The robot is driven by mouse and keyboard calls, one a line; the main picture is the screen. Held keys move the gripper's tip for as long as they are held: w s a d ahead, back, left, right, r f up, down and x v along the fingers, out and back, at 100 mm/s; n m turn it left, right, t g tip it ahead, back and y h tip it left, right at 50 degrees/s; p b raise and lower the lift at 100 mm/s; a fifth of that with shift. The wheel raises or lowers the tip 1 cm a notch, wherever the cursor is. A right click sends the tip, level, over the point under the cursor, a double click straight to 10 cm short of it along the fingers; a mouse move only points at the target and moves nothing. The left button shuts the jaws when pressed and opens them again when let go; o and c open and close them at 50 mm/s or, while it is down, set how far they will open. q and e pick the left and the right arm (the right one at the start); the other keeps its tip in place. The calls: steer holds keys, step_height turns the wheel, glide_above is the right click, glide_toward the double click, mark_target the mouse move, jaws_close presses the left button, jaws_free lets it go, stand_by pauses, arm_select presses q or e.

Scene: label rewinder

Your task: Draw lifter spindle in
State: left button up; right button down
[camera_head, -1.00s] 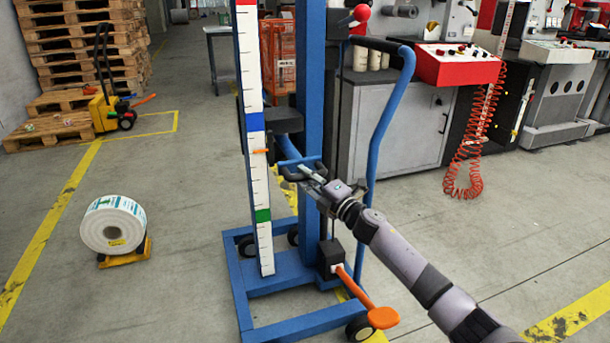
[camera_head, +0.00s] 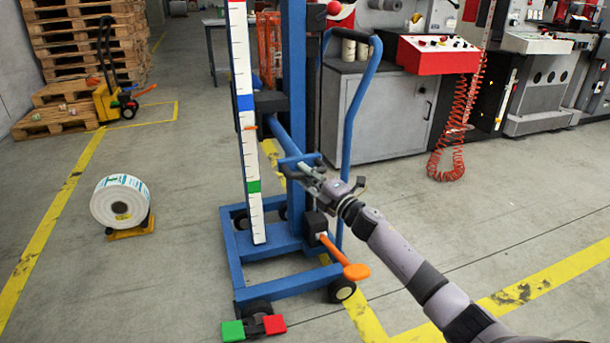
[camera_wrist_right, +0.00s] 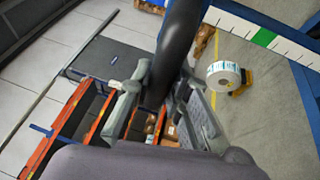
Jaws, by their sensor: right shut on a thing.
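The blue lifter (camera_head: 293,60) stands on a wheeled blue base. A blue spindle (camera_head: 284,134) sticks out from a dark block (camera_head: 268,104) on its mast, slanting toward me. At its near end is a blue crosspiece with a dark grip. My right gripper (camera_head: 312,172) is at that end, just right of the mast's line. In the right wrist view its fingers (camera_wrist_right: 158,98) are closed around a thick black grip (camera_wrist_right: 182,40). The exact contact is partly hidden. My left gripper is in neither view.
A white scale (camera_head: 245,130) stands beside the mast. An orange pedal (camera_head: 356,271) and red and green blocks (camera_head: 273,324) are low at the base. A blue handlebar (camera_head: 362,95) rises right of the mast.

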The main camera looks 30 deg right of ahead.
steer(key=shift+s+a+f, duration=0.1)
steer(key=shift+a+f, duration=0.1)
steer(key=shift+f, duration=0.05)
steer(key=c, duration=1.9)
jaws_free()
steer(key=shift+o, duration=0.9)
steer(key=shift+s+d+r, duration=0.1)
steer(key=shift+s+r, duration=0.05)
steer(key=shift+s, duration=0.05)
steer(key=shift+o, duration=1.2)
steer(key=shift+r, duration=0.1)
steer(key=v, duration=1.2)
steer(key=shift+w, duration=0.1)
